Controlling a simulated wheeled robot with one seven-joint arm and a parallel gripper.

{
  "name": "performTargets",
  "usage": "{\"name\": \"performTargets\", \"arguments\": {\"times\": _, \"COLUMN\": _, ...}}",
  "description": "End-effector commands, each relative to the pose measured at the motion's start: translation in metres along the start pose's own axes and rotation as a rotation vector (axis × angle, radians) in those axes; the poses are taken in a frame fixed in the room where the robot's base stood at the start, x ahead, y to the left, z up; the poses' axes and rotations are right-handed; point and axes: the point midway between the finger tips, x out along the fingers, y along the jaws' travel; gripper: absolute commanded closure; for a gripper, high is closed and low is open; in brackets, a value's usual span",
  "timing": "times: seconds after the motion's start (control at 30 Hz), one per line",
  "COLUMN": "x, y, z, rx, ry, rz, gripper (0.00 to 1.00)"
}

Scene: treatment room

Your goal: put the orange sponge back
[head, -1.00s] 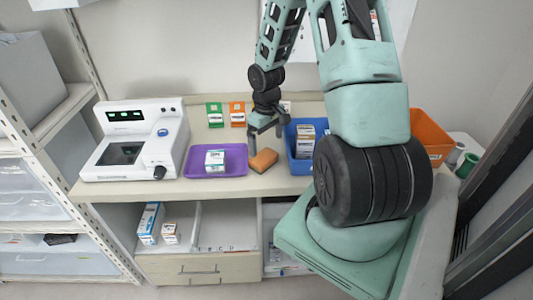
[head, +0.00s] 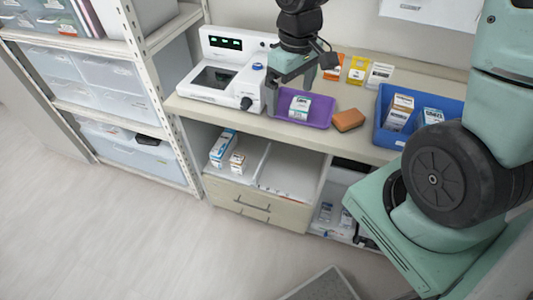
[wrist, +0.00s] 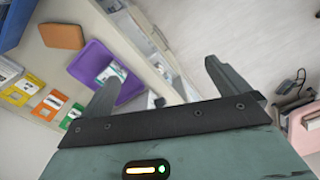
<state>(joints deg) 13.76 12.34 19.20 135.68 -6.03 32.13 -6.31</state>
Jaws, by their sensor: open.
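The orange sponge (head: 348,120) lies on the counter between the purple tray (head: 321,112) and the blue bin (head: 378,133). It also shows at the upper left of the wrist view (wrist: 62,36). My gripper (head: 293,84) is open and empty. In the head view it hangs above and in front of the purple tray, left of the sponge. In the wrist view its fingers (wrist: 158,76) are spread with nothing between them, and the sponge is outside them to the left. A white box (head: 300,107) sits in the purple tray.
A white device (head: 222,75) stands left of the tray. Colored cards (head: 358,69) stand at the back of the counter. The blue bin holds boxes. Below, an open shelf holds cartons (head: 223,147) above a drawer (head: 255,205). A rack (head: 150,100) stands at left; the floor (head: 120,235) before it is clear.

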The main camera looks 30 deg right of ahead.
Motion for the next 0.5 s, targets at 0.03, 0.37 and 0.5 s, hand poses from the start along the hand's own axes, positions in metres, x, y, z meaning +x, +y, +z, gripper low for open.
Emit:
{"name": "performTargets", "arguments": {"times": 0.03, "x": -0.009, "y": -0.035, "z": 0.005, "rx": -0.065, "ry": 0.005, "rz": 0.0, "gripper": 0.0}}
{"name": "performTargets", "arguments": {"times": 0.37, "x": -0.039, "y": -0.176, "z": 0.083, "rx": -0.332, "ry": 0.01, "rz": -0.03, "gripper": 0.0}}
{"name": "performTargets", "arguments": {"times": 0.5, "x": -0.043, "y": -0.194, "z": 0.104, "rx": -0.38, "ry": 0.008, "rz": -0.037, "gripper": 0.0}}
